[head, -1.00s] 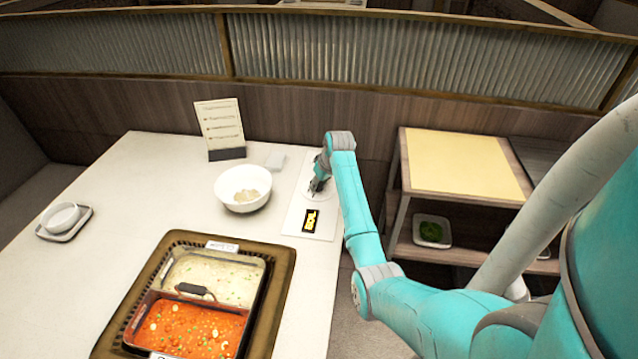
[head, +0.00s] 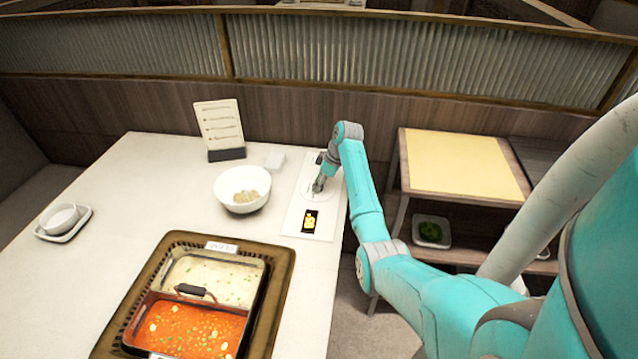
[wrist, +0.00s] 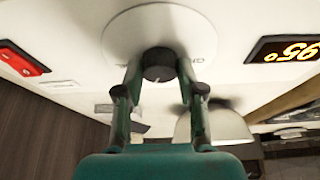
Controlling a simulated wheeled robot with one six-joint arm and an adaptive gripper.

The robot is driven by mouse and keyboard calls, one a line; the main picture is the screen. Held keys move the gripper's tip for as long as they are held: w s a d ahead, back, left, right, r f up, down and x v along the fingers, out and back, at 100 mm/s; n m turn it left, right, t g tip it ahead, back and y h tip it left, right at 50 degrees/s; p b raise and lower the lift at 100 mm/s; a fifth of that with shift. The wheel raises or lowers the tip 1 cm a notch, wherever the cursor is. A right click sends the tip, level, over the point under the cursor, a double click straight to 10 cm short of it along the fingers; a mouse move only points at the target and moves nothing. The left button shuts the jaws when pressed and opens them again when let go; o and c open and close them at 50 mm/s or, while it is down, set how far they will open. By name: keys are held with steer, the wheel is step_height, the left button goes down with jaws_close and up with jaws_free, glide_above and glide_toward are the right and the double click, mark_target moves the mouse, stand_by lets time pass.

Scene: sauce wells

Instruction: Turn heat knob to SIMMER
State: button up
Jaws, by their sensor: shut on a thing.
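The heat knob is a small dark round knob (wrist: 158,66) on a pale disc (wrist: 125,35) of a white control panel, seen in the wrist view. A light pointer line shows on the knob. My gripper (wrist: 157,72) is shut on the knob, one finger on each side. In the head view my gripper (head: 318,187) reaches down to the panel (head: 326,230) at the table's right edge, and it hides the knob. A display (wrist: 290,50) with orange digits reading about 95 sits on the panel. The lettering around the disc is partly hidden and unreadable.
A red switch (wrist: 22,62) sits on the panel. Left of the panel stand a white bowl (head: 228,190) and a menu card (head: 219,125). A two-section pot (head: 262,290) of pale and red soup stands in front. A side shelf (head: 460,165) is at the right.

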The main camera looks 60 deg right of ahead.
stand_by(0.5)
steer(key=o, duration=1.1)
steer(key=v, duration=1.2)
steer(key=shift+d, duration=0.1)
steer(key=shift+s, duration=0.1)
